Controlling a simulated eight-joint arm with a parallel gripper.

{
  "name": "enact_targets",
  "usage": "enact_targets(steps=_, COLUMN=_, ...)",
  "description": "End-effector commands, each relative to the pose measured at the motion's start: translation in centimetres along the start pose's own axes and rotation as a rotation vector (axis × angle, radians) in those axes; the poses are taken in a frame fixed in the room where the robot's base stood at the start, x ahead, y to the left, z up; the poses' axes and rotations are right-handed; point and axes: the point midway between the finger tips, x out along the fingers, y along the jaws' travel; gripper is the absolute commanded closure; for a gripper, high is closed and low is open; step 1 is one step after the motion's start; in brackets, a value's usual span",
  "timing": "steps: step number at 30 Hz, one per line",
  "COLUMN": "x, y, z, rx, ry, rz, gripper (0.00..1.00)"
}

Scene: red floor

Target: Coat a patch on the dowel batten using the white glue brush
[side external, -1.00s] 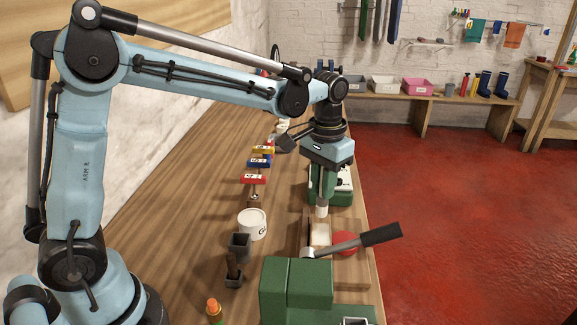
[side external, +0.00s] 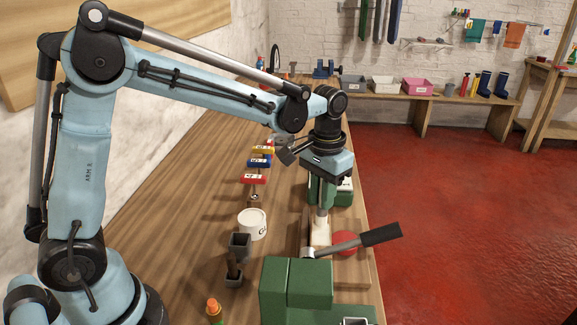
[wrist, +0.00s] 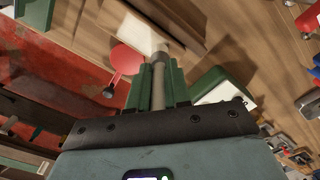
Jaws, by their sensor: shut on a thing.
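My gripper (side external: 323,182) is shut on the glue brush (side external: 322,209), which points straight down. In the wrist view my gripper's green fingers (wrist: 159,86) clasp the brush's grey-brown shaft (wrist: 159,72). The brush tip is at or just above a pale patch on a wooden piece (side external: 320,237), which looks like the dowel batten; I cannot tell whether they touch. The pale patch (wrist: 141,36) also shows beside the tip in the wrist view. The lever and green machine partly hide the batten in the side view.
A white pot (side external: 252,224) and a dark square holder (side external: 239,245) stand left of the work. A black-handled lever (side external: 360,241) and green machine (side external: 296,284) are in front. A red disc (side external: 345,243) is close on the right. Colored blocks (side external: 256,164) line the bench behind.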

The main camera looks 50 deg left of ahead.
Motion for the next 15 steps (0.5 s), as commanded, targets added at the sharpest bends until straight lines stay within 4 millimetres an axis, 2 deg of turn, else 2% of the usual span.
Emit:
enact_targets(steps=4, x=-0.5, y=-0.5, z=-0.5, rx=0.000, ry=0.000, rz=0.000, gripper=1.00)
enact_targets(steps=6, x=-2.2, y=-0.5, z=-0.4, rx=0.001, ry=0.000, rz=0.000, gripper=1.00)
enact_targets(steps=15, x=-4.8, y=-0.4, z=-0.4, rx=0.000, ry=0.000, rz=0.000, gripper=1.00)
